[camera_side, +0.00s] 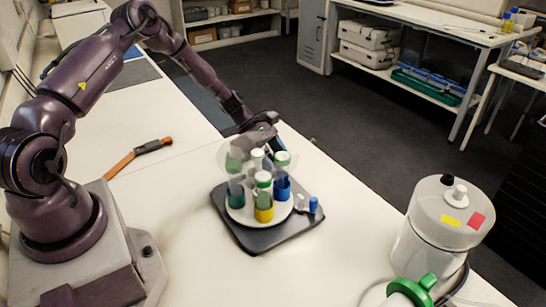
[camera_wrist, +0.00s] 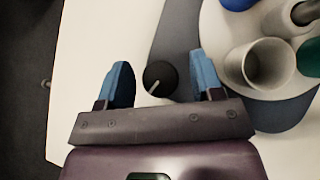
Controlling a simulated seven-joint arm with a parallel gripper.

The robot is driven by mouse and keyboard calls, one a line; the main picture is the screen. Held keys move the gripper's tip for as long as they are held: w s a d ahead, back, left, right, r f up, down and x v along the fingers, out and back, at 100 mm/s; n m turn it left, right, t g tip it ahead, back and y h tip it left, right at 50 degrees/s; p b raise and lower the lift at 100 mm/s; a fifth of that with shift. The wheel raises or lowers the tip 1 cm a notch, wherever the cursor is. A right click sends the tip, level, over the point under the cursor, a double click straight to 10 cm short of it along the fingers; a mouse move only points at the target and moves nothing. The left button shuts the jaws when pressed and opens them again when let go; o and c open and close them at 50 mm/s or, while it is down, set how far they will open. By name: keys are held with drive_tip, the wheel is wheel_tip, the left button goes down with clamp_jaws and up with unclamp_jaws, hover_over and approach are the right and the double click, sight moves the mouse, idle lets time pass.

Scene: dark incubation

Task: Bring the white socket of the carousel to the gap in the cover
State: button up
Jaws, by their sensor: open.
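The carousel, a pale round plate (camera_side: 283,214), stands on a dark grey base (camera_side: 255,241) under a clear domed cover (camera_side: 230,152). It bears a teal socket (camera_side: 236,198), a yellow socket (camera_side: 264,214) and a blue socket (camera_side: 283,188), with capped tubes. In the wrist view, an empty-looking whitish socket (camera_wrist: 268,64) is on the plate at right, near a green one (camera_wrist: 311,58). I cannot make out the cover's gap. My gripper (camera_wrist: 160,62) is open and empty, its blue fingers on either side of a black round knob (camera_wrist: 160,77) with a pale line. The side view hides this knob.
An orange-handled hammer-like tool (camera_side: 138,156) lies on the white table at left. A white canister (camera_side: 440,225) and a green-capped object (camera_side: 413,290) stand at right. The table in front is clear.

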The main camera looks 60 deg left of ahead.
drive_tip(key=shift+f, duration=0.1)
drive_tip(key=c, duration=0.9)
drive_tip(key=shift+m, duration=0.4)
drive_tip(key=m+g, duration=0.2)
drive_tip(key=shift+m+g+h, duration=0.3)
drive_tip(key=shift+m+h, duration=0.1)
drive_tip(key=m+g, duration=0.2)
drive_tip(key=m, duration=0.1)
drive_tip(key=shift+d+m+g, duration=0.1)
drive_tip(key=shift+m+g, duration=0.2)
drive_tip(key=shift+g, duration=0.1)
drive_tip(key=m+g+y, duration=0.1)
drive_tip(key=m+g, duration=0.1)
drive_tip(key=m, duration=0.1)
drive_tip(key=m+g+y, duration=0.1)
drive_tip(key=m+g, duration=0.1)
drive_tip(key=m, duration=0.1)
drive_tip(key=shift+m+g+y, duration=0.3)
drive_tip(key=shift+w+m, duration=0.1)
drive_tip(key=shift+m, duration=0.2)
